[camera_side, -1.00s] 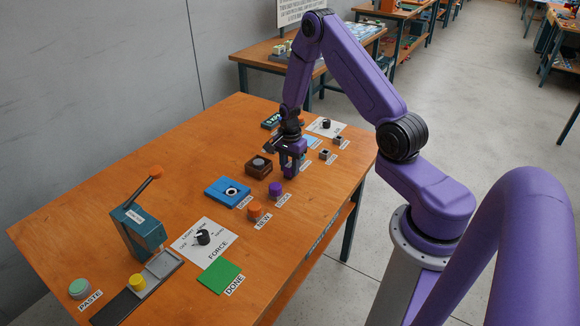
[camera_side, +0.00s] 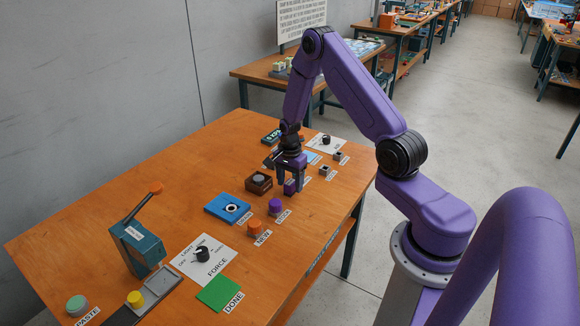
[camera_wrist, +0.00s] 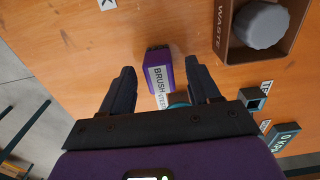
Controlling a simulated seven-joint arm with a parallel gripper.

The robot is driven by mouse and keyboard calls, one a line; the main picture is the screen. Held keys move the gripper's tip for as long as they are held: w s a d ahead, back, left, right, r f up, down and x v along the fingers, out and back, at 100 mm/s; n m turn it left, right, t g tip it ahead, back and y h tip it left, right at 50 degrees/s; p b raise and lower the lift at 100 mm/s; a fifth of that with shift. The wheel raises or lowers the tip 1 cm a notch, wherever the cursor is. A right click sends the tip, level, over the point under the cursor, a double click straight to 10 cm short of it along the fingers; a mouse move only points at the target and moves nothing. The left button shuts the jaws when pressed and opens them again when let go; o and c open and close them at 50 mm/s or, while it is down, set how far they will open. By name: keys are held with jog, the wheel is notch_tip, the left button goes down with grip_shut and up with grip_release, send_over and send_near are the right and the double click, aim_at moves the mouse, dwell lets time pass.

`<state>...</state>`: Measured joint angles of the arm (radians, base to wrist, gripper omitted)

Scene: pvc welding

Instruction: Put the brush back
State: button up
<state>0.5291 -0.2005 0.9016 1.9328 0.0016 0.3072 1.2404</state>
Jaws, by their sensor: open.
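In the side view, the purple block (camera_side: 290,187) is at the lower end of my gripper (camera_side: 291,185), close to the tabletop. My gripper (camera_wrist: 158,72) is open, with a dark finger on each side of the block and a gap on each side. A teal round part (camera_wrist: 179,99) shows near the block's lower end. Whether the block rests in a holder is hidden.
A brown WASTE box (camera_wrist: 223,30) with a grey lump (camera_wrist: 262,25) is close by on the right in the wrist view. Small dark square holders (camera_side: 325,171) are to the right.

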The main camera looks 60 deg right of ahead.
aim_at(290, 182)
notch_tip(290, 182, up, 10)
jog(key=r, duration=0.1)
jog(key=s+a+r+n, duration=0.4)
jog(key=a+n, duration=0.3)
jog(key=a, duration=0.2)
jog(key=s+a+r+n, duration=0.45)
jog(key=a+n, duration=0.25)
jog(key=a, duration=0.3)
jog(key=s+a+r+n, duration=0.2)
jog(key=s+n, duration=0.6)
jog(key=s, duration=0.2)
jog(key=s+a+r+n, duration=0.2)
jog(key=s+n, duration=0.6)
jog(key=s, duration=0.2)
jog(key=shift+a+r+n, duration=0.15)
jog(key=shift+a+n, duration=0.05)
jog(key=shift+n, duration=0.1)
